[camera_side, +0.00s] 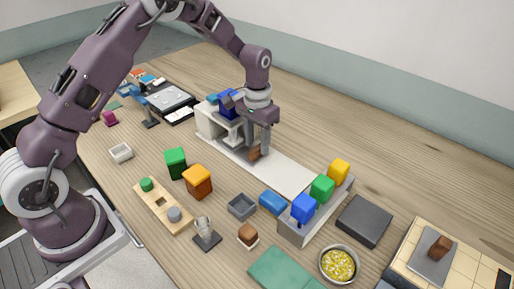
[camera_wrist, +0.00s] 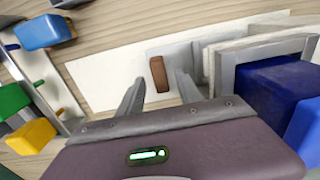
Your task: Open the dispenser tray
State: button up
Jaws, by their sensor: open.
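The dispenser (camera_side: 207,122) is a pale housing at one end of a long white base plate, with blue blocks at its top. It also shows in the wrist view as a grey frame (camera_wrist: 226,62) around a dark blue block (camera_wrist: 275,88). A brown handle (camera_wrist: 158,74) is on the front of the pale tray (camera_wrist: 182,56), low over the plate; the handle also shows in the side view (camera_side: 254,153). My gripper (camera_side: 259,143) points down at the handle. In the wrist view its open fingers (camera_wrist: 160,82) lie on either side of the handle, with gaps visible.
The white base plate (camera_side: 285,174) is bare in front of the handle. At its far end stands a grey rack (camera_side: 315,221) with blue, green and yellow blocks. A green block (camera_side: 175,163), an orange block (camera_side: 197,182) and a grey open box (camera_side: 241,207) stand nearer the front.

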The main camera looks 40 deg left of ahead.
jog(key=shift+f, duration=1.35)
grip_shut()
dwell(0.3)
